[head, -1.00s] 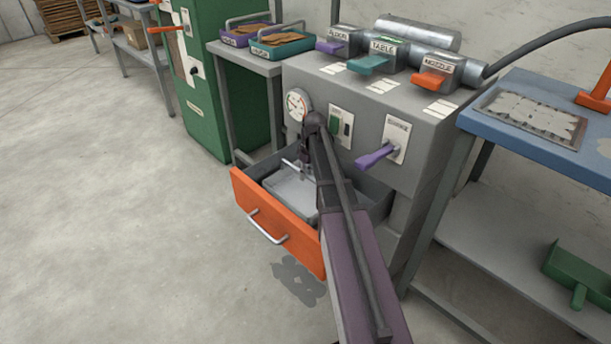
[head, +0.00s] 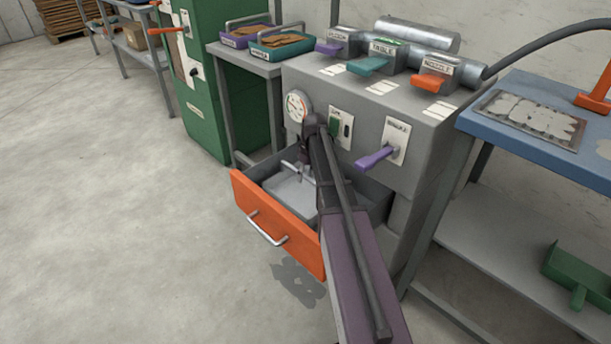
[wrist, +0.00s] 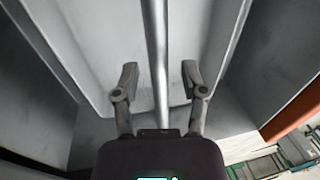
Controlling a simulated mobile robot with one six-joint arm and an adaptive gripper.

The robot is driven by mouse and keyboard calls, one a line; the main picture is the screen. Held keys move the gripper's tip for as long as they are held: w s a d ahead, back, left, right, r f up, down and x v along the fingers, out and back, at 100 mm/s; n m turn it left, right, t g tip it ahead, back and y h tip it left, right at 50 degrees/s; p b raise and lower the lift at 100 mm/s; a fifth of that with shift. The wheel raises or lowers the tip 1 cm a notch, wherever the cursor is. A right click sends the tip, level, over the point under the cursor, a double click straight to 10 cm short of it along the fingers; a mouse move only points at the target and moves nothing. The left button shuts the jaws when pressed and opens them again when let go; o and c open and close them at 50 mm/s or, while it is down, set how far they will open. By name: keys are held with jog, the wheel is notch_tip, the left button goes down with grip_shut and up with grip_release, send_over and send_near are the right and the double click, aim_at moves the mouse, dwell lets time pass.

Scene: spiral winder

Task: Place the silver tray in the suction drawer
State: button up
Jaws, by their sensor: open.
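The silver tray (head: 294,196) lies inside the open suction drawer, low between its walls; my arm hides its right part. The suction drawer (head: 268,226) is pulled out of the grey machine and has an orange front with a metal handle. My gripper (head: 306,178) is over the tray, small and partly hidden in the head view. In the wrist view my gripper (wrist: 159,80) is open, with one finger on each side of the bar handle (wrist: 155,40) of the tray (wrist: 105,35). Gaps show between the bar and both fingers.
The grey machine (head: 420,140) has a gauge, a purple lever (head: 376,157) and several labelled levers on top. Shallow bins (head: 282,41) stand on a side table at its left. A blue bench (head: 555,110) stands at the right. The floor left of the drawer is clear.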

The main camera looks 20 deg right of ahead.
notch_tip(320, 180, up, 12)
jog(key=d+p, duration=0.2)
jog(key=p, duration=0.9)
jog(key=shift+w+f, duration=0.2)
jog(key=shift+w, duration=0.1)
dwell(0.4)
jog(key=s+a+m+h, duration=0.2)
jog(key=s+a+m, duration=0.2)
jog(key=s+a, duration=1.6)
jog(key=shift+f+t, duration=0.15)
jog(key=shift+t, duration=0.15)
